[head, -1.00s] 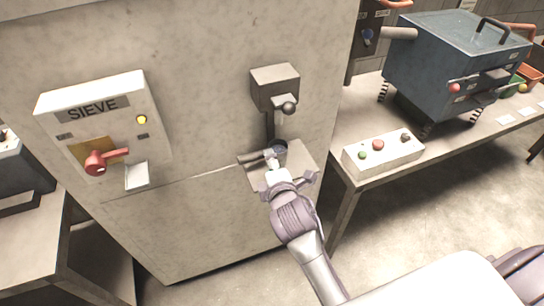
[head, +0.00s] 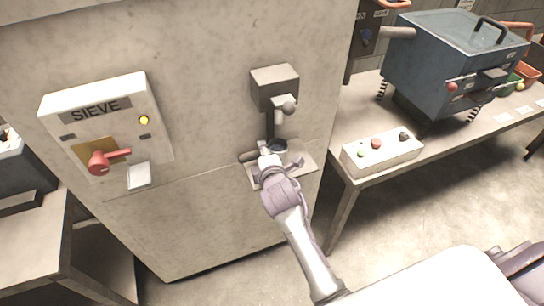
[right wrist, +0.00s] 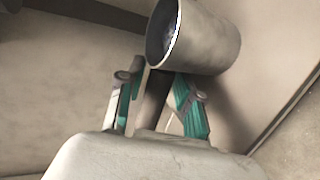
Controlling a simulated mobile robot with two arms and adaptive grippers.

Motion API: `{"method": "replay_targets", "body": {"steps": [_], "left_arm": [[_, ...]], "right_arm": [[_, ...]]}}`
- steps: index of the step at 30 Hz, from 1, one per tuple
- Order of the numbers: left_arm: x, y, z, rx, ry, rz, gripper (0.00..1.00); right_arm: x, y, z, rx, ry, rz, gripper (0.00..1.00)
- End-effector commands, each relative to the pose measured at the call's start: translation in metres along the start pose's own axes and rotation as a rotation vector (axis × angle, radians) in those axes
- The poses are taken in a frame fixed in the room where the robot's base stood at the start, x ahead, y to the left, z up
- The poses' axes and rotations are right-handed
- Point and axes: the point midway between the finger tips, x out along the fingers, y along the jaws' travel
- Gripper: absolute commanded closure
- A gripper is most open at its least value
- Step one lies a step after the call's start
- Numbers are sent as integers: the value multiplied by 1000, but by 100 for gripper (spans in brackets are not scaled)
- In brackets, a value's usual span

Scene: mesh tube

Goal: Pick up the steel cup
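The steel cup (head: 279,146) stands on the small ledge (head: 300,167) under the spout (head: 284,105) of the big grey cabinet. My right gripper (head: 265,157) is at the cup's near left side. In the right wrist view the cup (right wrist: 208,38) is tilted in the picture, its dark mouth to the left, just beyond the fingertips. The two teal-padded fingers (right wrist: 158,90) are apart. A dark bar (right wrist: 152,100) shows between them; I cannot tell whether it belongs to the cup. My left gripper is out of view.
The cabinet (head: 215,60) rises right behind the cup. A SIEVE panel with a red lever (head: 108,160) is to the left. A button box (head: 382,152) and a blue machine (head: 450,65) stand on the table at right.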

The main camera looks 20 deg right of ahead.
Motion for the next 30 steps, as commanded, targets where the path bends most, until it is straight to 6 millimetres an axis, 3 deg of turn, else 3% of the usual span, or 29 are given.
{"method": "replay_targets", "body": {"steps": [1,5,30], "left_arm": [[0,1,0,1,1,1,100],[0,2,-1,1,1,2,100],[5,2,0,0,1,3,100]], "right_arm": [[0,0,0,0,0,0,78],[0,0,0,0,0,0,100],[-7,10,1,0,0,4,100]]}}
